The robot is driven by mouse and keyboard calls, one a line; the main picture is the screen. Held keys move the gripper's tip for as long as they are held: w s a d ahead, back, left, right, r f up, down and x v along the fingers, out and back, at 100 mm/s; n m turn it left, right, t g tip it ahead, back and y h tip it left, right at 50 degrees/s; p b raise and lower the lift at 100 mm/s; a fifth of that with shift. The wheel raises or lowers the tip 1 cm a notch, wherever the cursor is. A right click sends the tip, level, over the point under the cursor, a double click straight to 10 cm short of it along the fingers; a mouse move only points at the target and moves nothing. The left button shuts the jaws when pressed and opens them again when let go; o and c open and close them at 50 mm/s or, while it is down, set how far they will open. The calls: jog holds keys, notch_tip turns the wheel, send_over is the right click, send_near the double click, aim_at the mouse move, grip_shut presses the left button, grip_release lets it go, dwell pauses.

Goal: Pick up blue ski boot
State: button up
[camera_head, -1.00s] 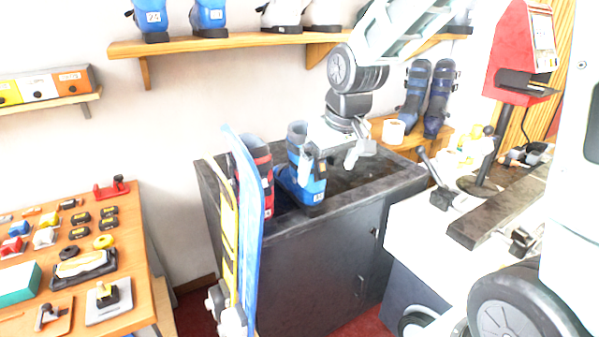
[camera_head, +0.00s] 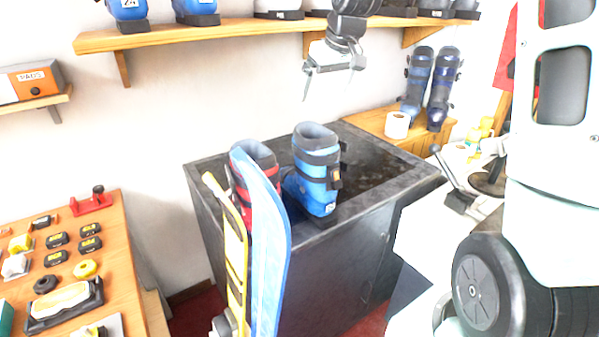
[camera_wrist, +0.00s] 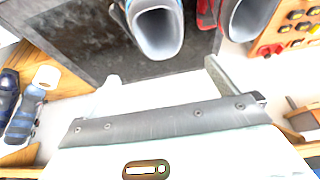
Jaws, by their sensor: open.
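The blue ski boot (camera_head: 314,172) stands upright on the dark bench top, its open cuff facing up. In the wrist view the blue boot (camera_wrist: 155,28) is at the top, beyond my fingers, partly cut off by the frame edge. My gripper (camera_head: 331,82) is open and empty, in the air above the boot and apart from it. The two spread fingers of my gripper (camera_wrist: 162,72) also show in the wrist view.
A red boot (camera_head: 262,160) stands left of the blue one, partly behind a blue ski (camera_head: 268,235) and a yellow ski (camera_head: 236,250). A wooden shelf (camera_head: 240,33) with boots runs above. Dark boots (camera_head: 437,90) and a paper roll (camera_head: 397,125) are at right.

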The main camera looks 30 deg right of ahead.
jog(key=p+x, duration=0.1)
jog(key=x, duration=0.3)
jog(key=p+x, duration=0.1)
jog(key=x, duration=0.3)
jog(key=p+x, duration=0.1)
jog(key=x, duration=0.3)
jog(key=shift+w, duration=0.3)
jog(key=shift+p+x, duration=1.45)
jog(key=shift+x, duration=1.2)
jog(key=shift+s, duration=0.15)
jog(key=shift+c, duration=0.3)
jog(key=c, duration=0.5)
jog(key=shift+r, duration=0.1)
jog(key=c, duration=0.4)
